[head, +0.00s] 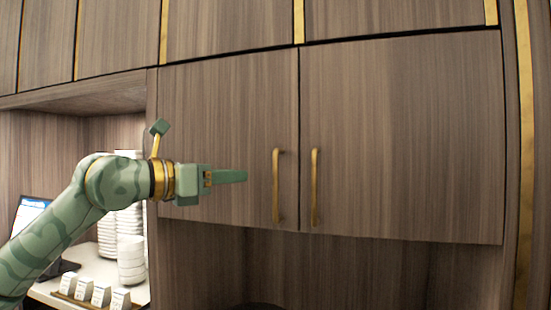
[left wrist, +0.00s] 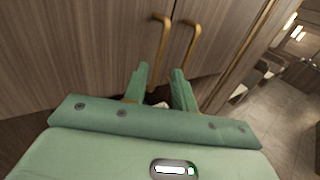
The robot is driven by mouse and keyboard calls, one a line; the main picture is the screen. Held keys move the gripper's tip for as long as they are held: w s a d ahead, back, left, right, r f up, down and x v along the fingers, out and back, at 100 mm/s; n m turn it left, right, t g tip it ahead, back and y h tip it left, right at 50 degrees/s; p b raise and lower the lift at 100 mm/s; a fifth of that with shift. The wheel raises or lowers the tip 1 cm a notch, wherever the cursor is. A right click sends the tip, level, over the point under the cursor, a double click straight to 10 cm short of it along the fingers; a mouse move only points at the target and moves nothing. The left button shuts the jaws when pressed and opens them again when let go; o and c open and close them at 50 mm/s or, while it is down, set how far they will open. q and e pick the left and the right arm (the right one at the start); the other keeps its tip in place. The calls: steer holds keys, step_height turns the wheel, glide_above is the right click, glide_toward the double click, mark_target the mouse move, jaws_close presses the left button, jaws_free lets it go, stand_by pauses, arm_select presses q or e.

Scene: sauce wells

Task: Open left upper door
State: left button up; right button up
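The left upper door (head: 215,120) is a brown wood-grain panel, closed flush beside the right upper door (head: 400,130). Its brass handle (head: 278,185) is a vertical bar near its right edge; the right door's handle (head: 315,187) stands just beside it. My left gripper (head: 240,176) is in front of the left door, its fingertips a little left of the handle. In the left wrist view the fingers (left wrist: 161,72) are apart with nothing between them, and the left door's handle (left wrist: 160,55) is ahead of them, not gripped. My right gripper is not in view.
Below left is a niche with stacked white bowls (head: 131,260), small labelled white blocks (head: 100,294) and a screen (head: 30,212) on a pale counter. More closed cabinets (head: 230,28) are above. The space under the doors looks open.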

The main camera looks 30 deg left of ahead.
arm_select(q)
steer(key=p+x, duration=0.5)
steer(key=x, duration=0.5)
steer(key=shift+w+d+r, duration=0.15)
steer(key=shift+w, duration=0.05)
steer(key=shift+w+d, duration=0.1)
steer(key=shift+w, duration=0.15)
jaws_close()
